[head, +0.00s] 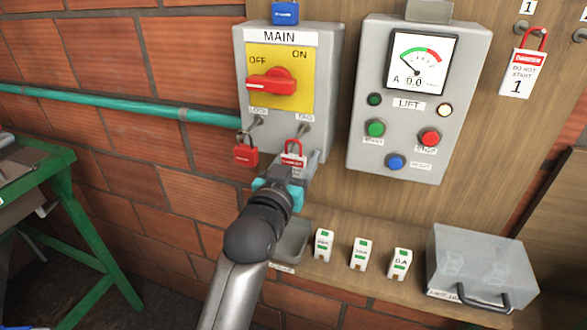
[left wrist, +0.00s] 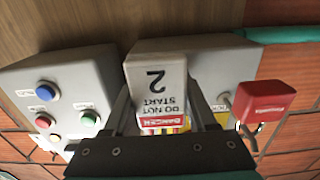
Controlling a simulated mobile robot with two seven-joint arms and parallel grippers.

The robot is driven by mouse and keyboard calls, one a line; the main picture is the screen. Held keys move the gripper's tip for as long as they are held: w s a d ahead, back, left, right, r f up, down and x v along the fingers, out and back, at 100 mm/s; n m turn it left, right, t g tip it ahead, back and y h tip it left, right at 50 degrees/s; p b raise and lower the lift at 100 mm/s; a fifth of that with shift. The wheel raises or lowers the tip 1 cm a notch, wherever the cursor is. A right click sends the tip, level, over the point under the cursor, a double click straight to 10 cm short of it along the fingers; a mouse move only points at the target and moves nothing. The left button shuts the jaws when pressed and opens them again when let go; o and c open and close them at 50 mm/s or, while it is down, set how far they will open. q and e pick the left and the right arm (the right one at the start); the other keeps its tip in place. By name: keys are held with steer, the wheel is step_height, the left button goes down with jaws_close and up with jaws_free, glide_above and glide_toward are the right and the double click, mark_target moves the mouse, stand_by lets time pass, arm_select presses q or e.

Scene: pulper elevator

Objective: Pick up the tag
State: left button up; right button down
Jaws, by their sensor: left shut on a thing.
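The held tag (head: 292,160) is white with a red danger band and a red loop at its top. In the left wrist view this tag (left wrist: 157,88) reads "DO NOT START 2", upside down. My left gripper (head: 288,178) is shut on it, one finger at each side. A second tag (head: 516,74), marked 1, hangs at the upper right. My right gripper is not in view.
A red padlock (head: 245,155) hangs at the LOCK hook, left of the held tag. The MAIN box (head: 325,70) has its red switch at OFF. The LIFT box (head: 470,75) is to the right. Below, a shelf (head: 340,279) carries several small white-green pieces and a clear box (head: 480,262).

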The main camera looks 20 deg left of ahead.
arm_select(q)
steer(key=c, duration=0.5)
steer(key=shift+c, duration=0.3)
steer(key=shift+r, duration=0.1)
steer(key=shift+r, duration=0.65)
steer(key=s+p, duration=0.5)
steer(key=s, duration=1.3)
step_height(320, 180, down, 16)
steer(key=b, duration=1.5)
steer(key=shift+a+f+y, duration=0.2)
steer(key=shift+a+y, duration=0.1)
steer(key=shift+a, duration=0.05)
